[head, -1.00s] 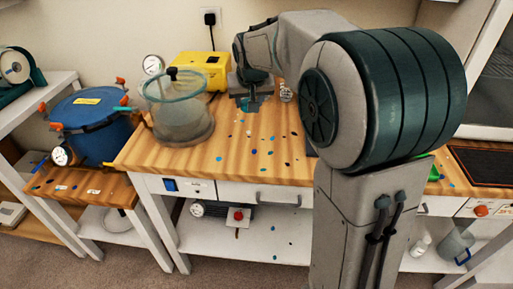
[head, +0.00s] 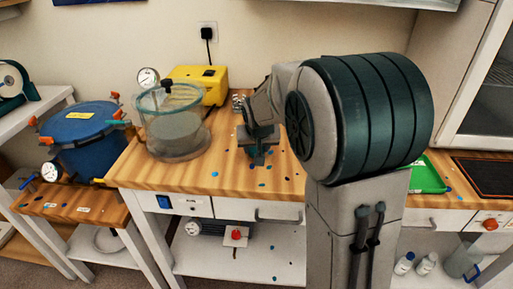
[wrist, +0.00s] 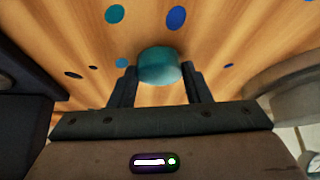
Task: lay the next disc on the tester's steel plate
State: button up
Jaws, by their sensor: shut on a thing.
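My gripper (head: 258,157) is over the wooden bench, right of the clear vacuum chamber. In the wrist view my gripper (wrist: 160,74) is shut on a teal disc (wrist: 160,66), which sits between the two fingertips above the wood. In the head view I cannot make out the disc at the fingers. The tester's steel plate is not identifiable in either view; my arm hides part of the bench.
The clear chamber (head: 176,135) and yellow pump (head: 197,86) stand left of my gripper. A green tray (head: 430,176) and dark hotplate (head: 485,171) are on the right. Several blue and teal spots mark the bench (head: 222,181). A blue pot (head: 84,135) stands far left.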

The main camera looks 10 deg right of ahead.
jog(key=shift+f, duration=0.1)
jog(key=shift+f, duration=0.15)
jog(key=o, duration=1)
